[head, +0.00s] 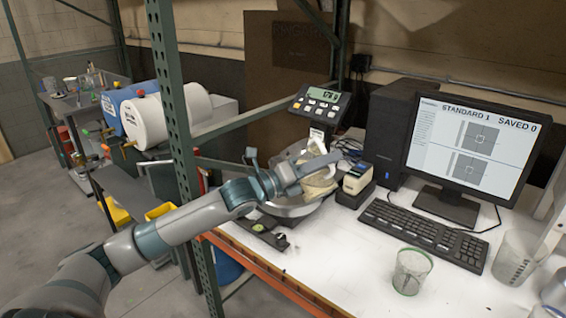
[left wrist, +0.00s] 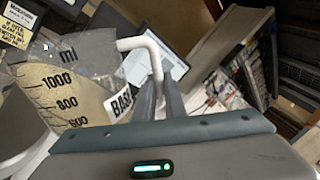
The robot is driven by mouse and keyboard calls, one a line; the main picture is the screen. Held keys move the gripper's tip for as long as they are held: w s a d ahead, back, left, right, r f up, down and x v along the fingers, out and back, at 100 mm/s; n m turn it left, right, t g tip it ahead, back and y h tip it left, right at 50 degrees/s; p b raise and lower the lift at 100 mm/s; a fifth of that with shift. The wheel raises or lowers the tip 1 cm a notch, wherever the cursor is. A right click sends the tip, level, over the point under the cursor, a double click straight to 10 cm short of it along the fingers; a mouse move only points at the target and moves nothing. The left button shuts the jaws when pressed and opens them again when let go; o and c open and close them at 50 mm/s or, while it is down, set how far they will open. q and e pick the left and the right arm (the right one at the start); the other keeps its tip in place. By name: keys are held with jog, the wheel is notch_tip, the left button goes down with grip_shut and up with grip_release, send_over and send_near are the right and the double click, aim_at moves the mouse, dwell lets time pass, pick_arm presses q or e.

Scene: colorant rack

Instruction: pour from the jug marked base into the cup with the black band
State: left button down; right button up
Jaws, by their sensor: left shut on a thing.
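My left gripper (head: 320,165) is shut on the pale handle (left wrist: 145,48) of the jug marked base. The clear jug (left wrist: 75,85) shows ml marks and holds a beige liquid; its BASE label (left wrist: 119,103) is partly cut off by my gripper. In the head view the jug (head: 318,186) is largely hidden behind my gripper, over the round metal pan (head: 292,210) of the scale. I cannot make out a cup with a black band; one may be hidden behind the jug and gripper. I cannot tell whether liquid is flowing. My right gripper is out of view.
A clear cup with a green band (head: 411,271) stands at the table's front. A graduated beaker (head: 514,260) stands at the right. The scale's display (head: 320,99), a small boxy device (head: 357,180), keyboard (head: 424,232) and monitor (head: 474,140) border the work area. A green rack post (head: 174,110) stands left.

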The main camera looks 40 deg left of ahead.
aim_at(330, 176)
pick_arm(q)
jog(key=shift+w+a+r+n+p, duration=0.1)
jog(key=shift+a+r+n+p, duration=0.15)
jog(key=shift+r+n+p, duration=0.4)
dwell(1.7)
jog(key=f+m+b, duration=0.1)
jog(key=d+f+m+b, duration=0.1)
jog(key=f, duration=0.1)
jog(key=f+m+b, duration=0.1)
jog(key=f+b, duration=0.1)
jog(key=shift+s+d+m+g, duration=0.3)
jog(key=shift+s+d+m, duration=0.05)
jog(key=shift+s+d, duration=0.05)
jog(key=shift+d, duration=0.1)
jog(key=shift+r, duration=0.1)
jog(key=shift+d+f+m, duration=0.1)
jog(key=shift+f+m, duration=0.1)
jog(key=shift+m, duration=0.1)
